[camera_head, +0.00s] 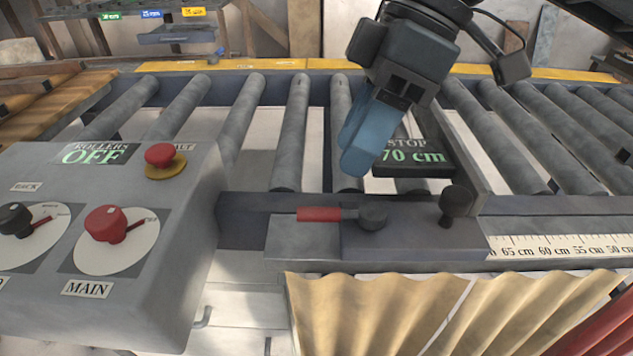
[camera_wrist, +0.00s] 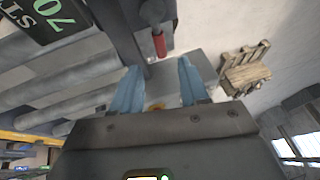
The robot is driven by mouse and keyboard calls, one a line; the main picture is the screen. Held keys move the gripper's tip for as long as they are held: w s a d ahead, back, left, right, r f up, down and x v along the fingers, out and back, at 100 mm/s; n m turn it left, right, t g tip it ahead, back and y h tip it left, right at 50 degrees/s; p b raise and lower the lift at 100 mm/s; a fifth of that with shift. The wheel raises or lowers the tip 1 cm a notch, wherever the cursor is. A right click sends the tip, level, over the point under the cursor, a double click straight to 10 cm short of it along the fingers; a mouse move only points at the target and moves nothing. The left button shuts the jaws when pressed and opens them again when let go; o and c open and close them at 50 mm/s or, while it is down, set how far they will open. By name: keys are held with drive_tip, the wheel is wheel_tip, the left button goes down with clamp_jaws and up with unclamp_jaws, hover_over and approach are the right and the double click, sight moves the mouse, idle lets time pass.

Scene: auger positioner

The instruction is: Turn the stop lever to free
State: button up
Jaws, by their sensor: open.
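The stop lever (camera_head: 335,214) has a red grip pointing left from a dark round pivot on the grey carriage (camera_head: 415,230) at the front rail. The lever's red end also shows in the wrist view (camera_wrist: 159,45), ahead of the fingertips. My gripper (camera_head: 358,160) has blue fingers and hangs above and behind the lever, apart from it. In the wrist view my gripper (camera_wrist: 160,75) is open with nothing between its fingers. A display (camera_head: 413,158) reads STOP 70 cm, partly hidden by my gripper.
Rollers (camera_head: 291,135) lie behind, and a scale (camera_head: 560,246) runs right.

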sight(322, 208)
drive_tip(key=shift+x, duration=3.85)
drive_tip(key=shift+c, duration=0.3)
clamp_jaws()
